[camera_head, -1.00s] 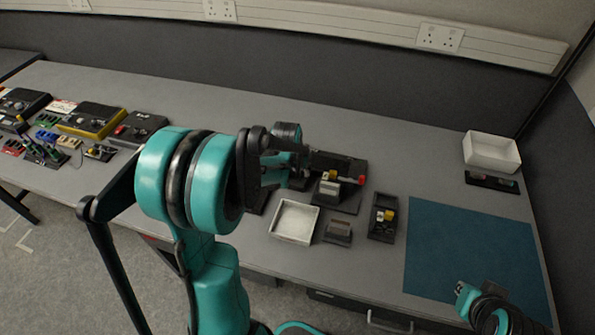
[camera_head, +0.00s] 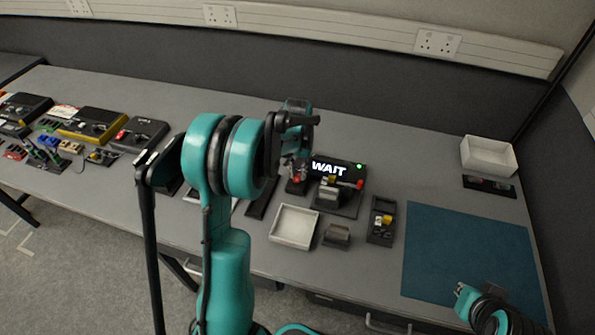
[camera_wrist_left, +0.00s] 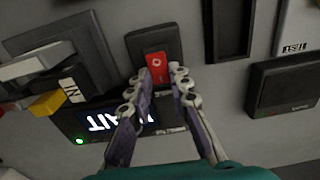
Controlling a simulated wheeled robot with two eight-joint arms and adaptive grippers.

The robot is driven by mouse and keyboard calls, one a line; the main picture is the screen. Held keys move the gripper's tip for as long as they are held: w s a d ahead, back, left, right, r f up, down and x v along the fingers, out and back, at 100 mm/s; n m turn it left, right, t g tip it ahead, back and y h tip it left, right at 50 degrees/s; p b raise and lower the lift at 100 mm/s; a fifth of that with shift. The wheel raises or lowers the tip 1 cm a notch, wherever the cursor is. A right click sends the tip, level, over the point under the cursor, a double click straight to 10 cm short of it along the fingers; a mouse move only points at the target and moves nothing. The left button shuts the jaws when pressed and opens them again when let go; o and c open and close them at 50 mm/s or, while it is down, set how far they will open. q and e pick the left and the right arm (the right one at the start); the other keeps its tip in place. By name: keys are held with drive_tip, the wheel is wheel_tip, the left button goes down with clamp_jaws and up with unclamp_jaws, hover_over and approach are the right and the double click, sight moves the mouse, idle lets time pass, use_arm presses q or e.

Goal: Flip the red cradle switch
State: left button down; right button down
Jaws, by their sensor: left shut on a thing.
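The red cradle switch (camera_wrist_left: 157,67) is a red rocker with a white mark, set in a black base (camera_wrist_left: 151,42) at the top centre of the left wrist view. My left gripper (camera_wrist_left: 163,72) has its fingertips on both sides of the red rocker and is shut on it. In the head view my left gripper (camera_head: 297,172) points down at the switch, which it mostly hides.
A black display (camera_head: 340,168) reads WAIT beside a green light. In front of it stands a cradle (camera_head: 333,194) with red and yellow parts. A white tray (camera_head: 293,227) and dark holders are nearby. A white bin (camera_head: 488,156) stands far right.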

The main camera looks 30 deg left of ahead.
sight(298, 176)
idle(0.3)
use_arm(q)
drive_tip(key=c, duration=1.4)
unclamp_jaws()
wheel_tip(298, 176, up, 12)
drive_tip(key=shift+w, duration=0.1)
